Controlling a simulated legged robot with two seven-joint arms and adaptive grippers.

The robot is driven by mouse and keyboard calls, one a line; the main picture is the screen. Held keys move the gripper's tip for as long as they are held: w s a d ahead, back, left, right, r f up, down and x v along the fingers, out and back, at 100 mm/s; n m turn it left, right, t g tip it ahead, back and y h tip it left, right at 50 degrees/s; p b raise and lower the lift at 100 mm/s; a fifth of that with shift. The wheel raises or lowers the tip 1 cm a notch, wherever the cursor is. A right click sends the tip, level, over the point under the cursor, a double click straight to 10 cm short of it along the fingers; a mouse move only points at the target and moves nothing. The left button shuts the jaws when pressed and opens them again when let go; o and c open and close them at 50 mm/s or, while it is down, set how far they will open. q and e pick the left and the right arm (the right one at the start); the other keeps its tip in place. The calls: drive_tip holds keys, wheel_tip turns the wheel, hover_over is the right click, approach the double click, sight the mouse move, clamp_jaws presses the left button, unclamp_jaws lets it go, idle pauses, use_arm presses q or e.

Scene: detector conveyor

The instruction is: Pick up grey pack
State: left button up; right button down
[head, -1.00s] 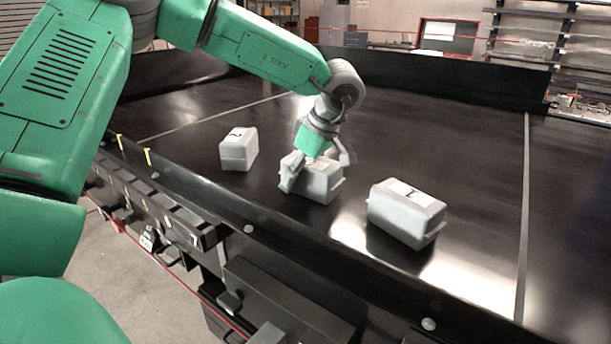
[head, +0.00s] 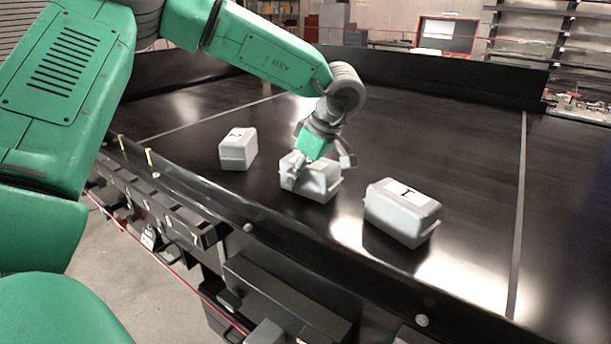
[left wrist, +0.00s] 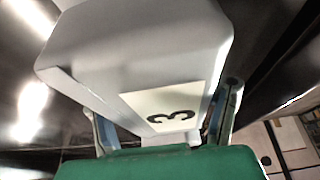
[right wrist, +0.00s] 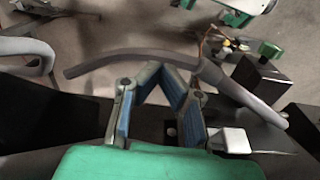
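Three grey packs stand in a row on the black conveyor: a left one (head: 238,149), a middle one (head: 318,184) and a right one (head: 402,216). My left gripper (head: 320,167) is over the middle pack, with one finger on its near left side and the other at its far right.
The conveyor (head: 440,130) has a raised black rim along its near and far sides. Free belt lies behind and right of the packs. In the right wrist view a grey curved bar (right wrist: 140,58) and dark machine parts lie near the gripper.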

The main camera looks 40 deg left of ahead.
sight(308, 160)
use_arm(q)
drive_tip(key=shift+d, duration=0.65)
drive_tip(key=shift+w+d+r, duration=0.1)
drive_tip(key=shift+w+d, duration=0.05)
drive_tip(key=shift+c, duration=0.3)
drive_tip(key=shift+a+b, duration=0.25)
drive_tip(key=shift+b, duration=0.15)
drive_tip(key=r, duration=0.2)
drive_tip(key=a+r, duration=0.1)
drive_tip(key=r, duration=0.1)
drive_tip(key=shift+r, duration=0.3)
drive_tip(key=v, duration=0.3)
drive_tip(key=b+v, duration=0.1)
drive_tip(key=v, duration=0.1)
drive_tip(key=shift+s+a+r, duration=0.2)
drive_tip(key=shift+a+r, duration=0.15)
drive_tip(key=shift+r, duration=0.05)
drive_tip(key=shift+d+r, duration=0.1)
drive_tip(key=shift+r, duration=0.15)
use_arm(e)
drive_tip(key=shift+w+d+f, duration=0.1)
drive_tip(key=shift+d+f, duration=0.25)
drive_tip(key=shift+f, duration=0.2)
drive_tip(key=shift+d+f, duration=0.3)
drive_tip(key=shift+f, duration=0.2)
